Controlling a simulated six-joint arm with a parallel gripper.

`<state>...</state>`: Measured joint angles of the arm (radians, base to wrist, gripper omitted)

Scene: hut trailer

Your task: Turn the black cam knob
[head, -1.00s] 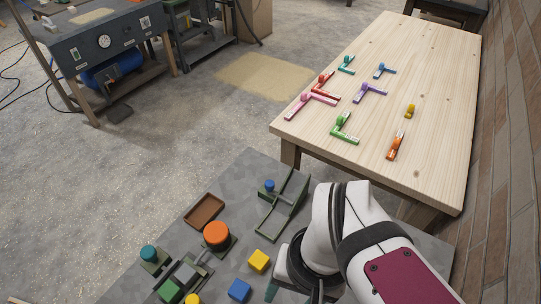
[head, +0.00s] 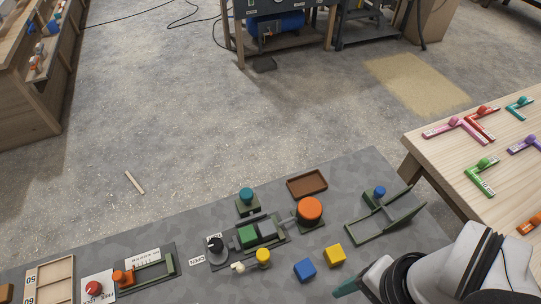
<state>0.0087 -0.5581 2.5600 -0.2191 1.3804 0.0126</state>
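The black cam knob (head: 215,244) stands on a dark base on the grey camouflage-patterned bench top (head: 370,175). A white "OPEN" label (head: 197,259) lies to its left. A green block (head: 248,236) in a dark slide fixture sits just right of the knob. My gripper (head: 350,288) is at the lower right, well to the right of the knob and apart from it. Only a grey-green finger part shows, and the rest is cut off or hidden, so its opening does not show.
A yellow knob (head: 263,256), an orange knob (head: 310,208), a teal knob (head: 246,195) and a red knob (head: 93,287) stand around. Loose blue (head: 305,270) and yellow (head: 334,255) cubes lie between my gripper and the black knob. A brown tray (head: 307,184) lies behind.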

